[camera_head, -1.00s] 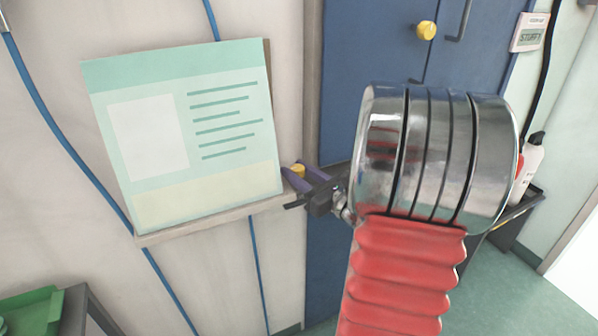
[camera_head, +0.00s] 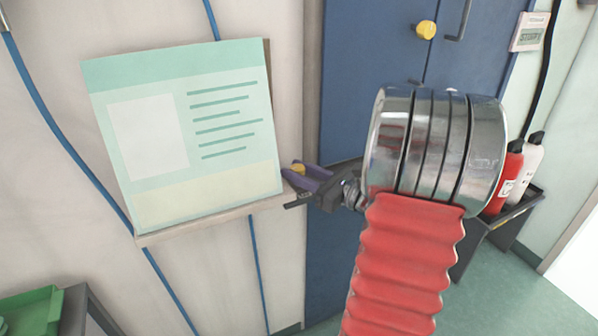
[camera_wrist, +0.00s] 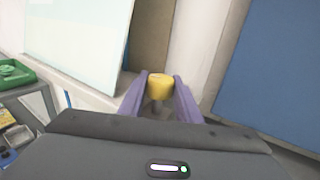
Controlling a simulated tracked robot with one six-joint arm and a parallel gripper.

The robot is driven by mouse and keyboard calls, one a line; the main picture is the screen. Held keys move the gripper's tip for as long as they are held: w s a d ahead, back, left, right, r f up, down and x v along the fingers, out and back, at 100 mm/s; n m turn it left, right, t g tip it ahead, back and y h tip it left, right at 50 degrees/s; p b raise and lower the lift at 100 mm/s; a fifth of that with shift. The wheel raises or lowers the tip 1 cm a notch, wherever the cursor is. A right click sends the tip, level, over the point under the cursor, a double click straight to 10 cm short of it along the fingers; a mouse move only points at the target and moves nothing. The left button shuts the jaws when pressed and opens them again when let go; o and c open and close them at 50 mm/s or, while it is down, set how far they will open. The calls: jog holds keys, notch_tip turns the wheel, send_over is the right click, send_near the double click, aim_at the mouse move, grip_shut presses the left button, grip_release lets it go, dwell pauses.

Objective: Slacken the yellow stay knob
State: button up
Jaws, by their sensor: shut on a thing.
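The yellow stay knob (camera_wrist: 159,86) sits between my gripper's two purple fingers in the wrist view, at the right end of the ledge (camera_head: 215,219) under the pale green board. It also shows small in the head view (camera_head: 298,168). My gripper (camera_wrist: 160,92) is shut on the knob, one finger on each side. In the head view my gripper (camera_head: 301,174) reaches left to the ledge's end.
The pale green board (camera_head: 185,130) leans on the ledge. A blue cabinet (camera_head: 365,75) with another yellow knob (camera_head: 426,30) stands right of it. A red extinguisher (camera_head: 507,178) and a white bottle (camera_head: 530,165) stand farther right. A green tray (camera_head: 30,310) is at lower left.

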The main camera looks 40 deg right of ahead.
jog(key=n+g+y, duration=0.1)
jog(key=n+y, duration=0.2)
jog(key=y, duration=0.1)
jog(key=shift+g+y, duration=0.3)
jog(key=shift+g, duration=0.1)
jog(key=shift+n+g+y, duration=1.4)
jog(key=shift+n+y, duration=0.3)
jog(key=shift+y, duration=0.4)
jog(key=o, duration=1.1)
jog(key=shift+c, duration=0.2)
jog(key=v, duration=1.3)
jog(key=shift+s+d, duration=0.25)
jog(key=shift+d, duration=0.1)
